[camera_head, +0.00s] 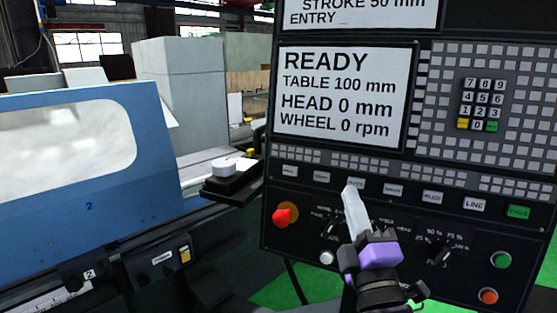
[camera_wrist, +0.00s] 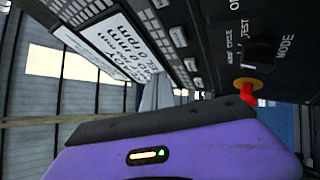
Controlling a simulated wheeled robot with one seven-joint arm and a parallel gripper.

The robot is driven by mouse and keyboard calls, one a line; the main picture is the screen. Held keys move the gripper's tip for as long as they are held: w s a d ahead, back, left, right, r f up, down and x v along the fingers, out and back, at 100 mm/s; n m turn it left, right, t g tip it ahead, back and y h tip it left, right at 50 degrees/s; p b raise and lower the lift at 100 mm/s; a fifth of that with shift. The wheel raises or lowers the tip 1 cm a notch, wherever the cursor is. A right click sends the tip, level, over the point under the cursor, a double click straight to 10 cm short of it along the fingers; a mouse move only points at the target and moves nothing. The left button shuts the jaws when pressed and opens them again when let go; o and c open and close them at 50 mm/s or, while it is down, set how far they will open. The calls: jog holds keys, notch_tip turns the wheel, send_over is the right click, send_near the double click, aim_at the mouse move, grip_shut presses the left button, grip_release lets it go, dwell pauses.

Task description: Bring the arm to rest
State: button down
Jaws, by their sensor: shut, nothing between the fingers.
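My gripper (camera_head: 356,212) is in front of the lower part of the machine's control panel (camera_head: 272,165) in the head view. Its light grey fingers point up and are shut with nothing between them. The purple gripper body also shows in the wrist view (camera_wrist: 185,150), with the finger tips (camera_wrist: 155,93) beyond it. The fingers overlap the panel's row of labelled keys in the head view; I cannot tell whether they touch it.
The screen (camera_head: 340,95) reads READY, TABLE 100 mm, HEAD 0 mm, WHEEL 0 rpm. A red knob (camera_head: 283,216) is left of my gripper; green (camera_head: 500,259) and orange (camera_head: 488,296) buttons are right. The blue machine door (camera_head: 80,200) stands at left.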

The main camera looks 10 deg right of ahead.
jog(key=s+f+m+g, duration=0.2)
jog(key=s+f+m, duration=0.3)
jog(key=s, duration=0.8)
jog(key=s+f+m+g, duration=0.3)
jog(key=s+f+m, duration=0.3)
jog(key=s+f, duration=0.6)
jog(key=s+f+m+g+y, duration=0.1)
jog(key=s+f+m+g, duration=0.2)
jog(key=s, duration=1.3)
notch_tip(320, 180, down, 6)
jog(key=shift+s+d+r+m, duration=0.1)
jog(key=shift+s+d+m, duration=0.15)
jog(key=shift+m, duration=0.95)
